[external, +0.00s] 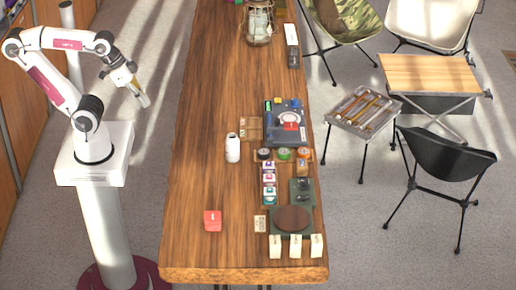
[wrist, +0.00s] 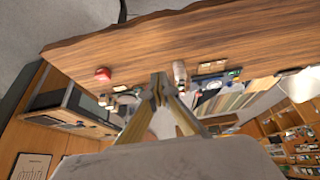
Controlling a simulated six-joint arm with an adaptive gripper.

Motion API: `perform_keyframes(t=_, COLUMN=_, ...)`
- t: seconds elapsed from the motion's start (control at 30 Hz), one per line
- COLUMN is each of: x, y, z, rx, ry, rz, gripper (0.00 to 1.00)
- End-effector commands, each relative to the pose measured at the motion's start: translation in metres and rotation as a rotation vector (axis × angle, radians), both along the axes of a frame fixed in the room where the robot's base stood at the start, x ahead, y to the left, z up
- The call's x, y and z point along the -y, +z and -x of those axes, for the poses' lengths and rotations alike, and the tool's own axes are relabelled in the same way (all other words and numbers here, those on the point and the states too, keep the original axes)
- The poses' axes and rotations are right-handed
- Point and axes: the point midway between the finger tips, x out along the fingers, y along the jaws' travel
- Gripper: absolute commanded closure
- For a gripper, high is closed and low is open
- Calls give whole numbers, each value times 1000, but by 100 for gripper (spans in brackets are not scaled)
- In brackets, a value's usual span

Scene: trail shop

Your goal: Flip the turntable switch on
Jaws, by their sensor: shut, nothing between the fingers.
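A round brown disc on a dark green base (external: 273,221), which looks like a turntable, sits near the front right of the wooden table. A dark blue unit (external: 272,136) with a pale ring and a red piece on it lies farther back; I cannot tell for sure which of the two is the turntable. No switch can be made out on either. My gripper (external: 145,101) is shut and empty, in the air left of the table, far from both.
The wooden table (external: 205,120) holds a white bottle (external: 232,148), a red box (external: 212,220), pale blocks (external: 296,246) along the front and several small jars. A lantern (external: 259,24) stands at the back. The table's left side is mostly clear. Camp chairs (external: 445,155) stand right of it.

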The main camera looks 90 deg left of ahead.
Motion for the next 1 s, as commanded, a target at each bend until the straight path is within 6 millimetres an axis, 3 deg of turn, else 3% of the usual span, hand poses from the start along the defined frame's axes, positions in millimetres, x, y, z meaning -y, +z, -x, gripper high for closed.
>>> perform_keyframes(t=0.57, x=20, y=-33, z=-15, rx=-168, ry=-73, rz=2, gripper=100)
perform_keyframes(t=1.0, x=54, y=-53, z=-49, rx=-252, ry=-115, rz=53, gripper=100)
